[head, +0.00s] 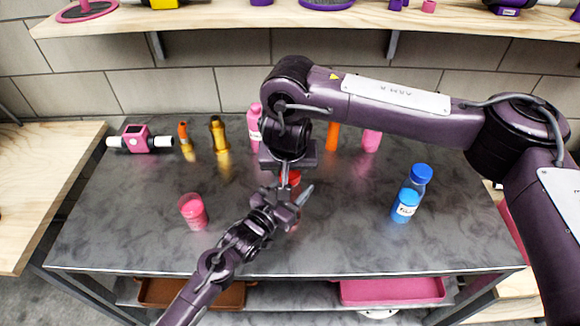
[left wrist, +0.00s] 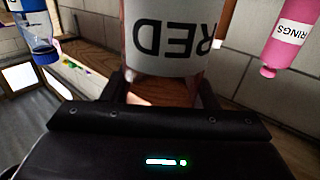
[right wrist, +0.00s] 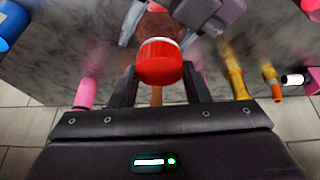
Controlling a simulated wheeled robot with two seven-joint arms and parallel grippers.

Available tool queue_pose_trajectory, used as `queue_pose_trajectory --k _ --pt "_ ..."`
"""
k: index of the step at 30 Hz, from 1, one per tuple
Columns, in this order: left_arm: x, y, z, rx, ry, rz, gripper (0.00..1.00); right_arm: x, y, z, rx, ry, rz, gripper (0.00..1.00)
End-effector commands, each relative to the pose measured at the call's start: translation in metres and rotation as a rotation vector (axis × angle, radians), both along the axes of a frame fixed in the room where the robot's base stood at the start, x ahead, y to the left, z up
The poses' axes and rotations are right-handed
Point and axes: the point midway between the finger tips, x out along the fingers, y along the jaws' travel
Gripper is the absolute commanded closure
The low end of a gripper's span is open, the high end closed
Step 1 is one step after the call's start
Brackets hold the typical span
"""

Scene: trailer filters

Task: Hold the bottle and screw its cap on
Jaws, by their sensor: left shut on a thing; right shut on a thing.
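My left gripper (head: 289,204) is shut on a clear bottle, held above the middle of the table. In the upside-down left wrist view the bottle (left wrist: 172,85) has a white label reading "RED" and stands between the fingers; its top end is hidden behind the gripper body. My right gripper (head: 288,168) comes from above and is shut on a red cap (head: 291,179). In the right wrist view the cap (right wrist: 160,62) sits between both fingers, with my left gripper's fingers (right wrist: 168,15) just beyond. I cannot tell whether cap and bottle touch.
A pink-red jar (head: 193,212) stands left of my left gripper. Along the back are a pink pump-like part (head: 136,139), a gold fitting (head: 219,135) and pink bottles (head: 371,140). The front table surface is mostly clear.

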Motion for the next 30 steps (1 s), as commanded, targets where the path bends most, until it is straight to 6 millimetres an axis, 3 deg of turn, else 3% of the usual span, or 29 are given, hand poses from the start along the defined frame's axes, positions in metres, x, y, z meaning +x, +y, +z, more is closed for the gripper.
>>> queue_pose_trajectory --k 11,12,16,25,30 --pt "0.000 0.000 -0.001 0.001 0.003 0.000 1.00 -0.001 0.001 0.001 0.005 -0.001 -0.036 0.78" --pt "0.000 0.000 -0.001 0.001 0.003 0.000 1.00 -0.001 0.001 0.001 0.005 -0.001 -0.036 0.52" --pt "0.000 0.000 -0.001 0.001 0.003 0.000 1.00 -0.001 0.001 0.000 0.004 -0.001 -0.036 0.35" --pt "0.000 0.000 -0.001 0.000 0.002 0.000 1.00 0.000 0.000 0.003 0.003 -0.003 -0.036 0.35" --pt "0.000 0.000 -0.001 0.000 0.002 0.000 1.00 0.001 0.000 0.025 0.001 -0.007 -0.034 0.35"
